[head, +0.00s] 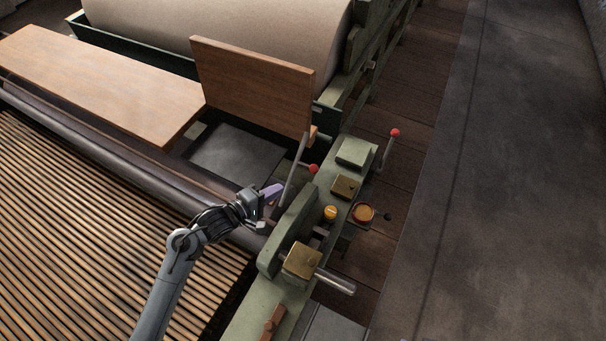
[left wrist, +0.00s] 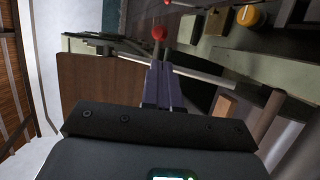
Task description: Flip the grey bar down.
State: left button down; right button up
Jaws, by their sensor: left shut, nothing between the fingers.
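The grey bar (head: 293,175) stands tilted up beside the green side frame, its upper end close to the raised wooden board. In the left wrist view the bar (left wrist: 205,76) runs across the picture just past my fingertips. My left gripper (head: 279,188) is shut and empty, its purple fingers pointing at the lower half of the bar. The fingers also show in the left wrist view (left wrist: 161,66). They look very near the bar; I cannot tell whether they touch it. My right gripper is not in view.
A red knob (head: 313,168) sits just right of the bar. The raised wooden board (head: 250,80) stands behind it. The green side frame (head: 290,222) carries a yellow knob (head: 330,212) and brass blocks. A slatted wooden apron (head: 70,240) lies left, below a dark roller (head: 110,155).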

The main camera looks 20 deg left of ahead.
pick_arm(q)
send_near(310, 171)
jog(key=x, duration=0.5)
jog(key=shift+w+r, duration=0.1)
jog(key=shift+b+x, duration=0.3)
jog(key=shift+x, duration=0.55)
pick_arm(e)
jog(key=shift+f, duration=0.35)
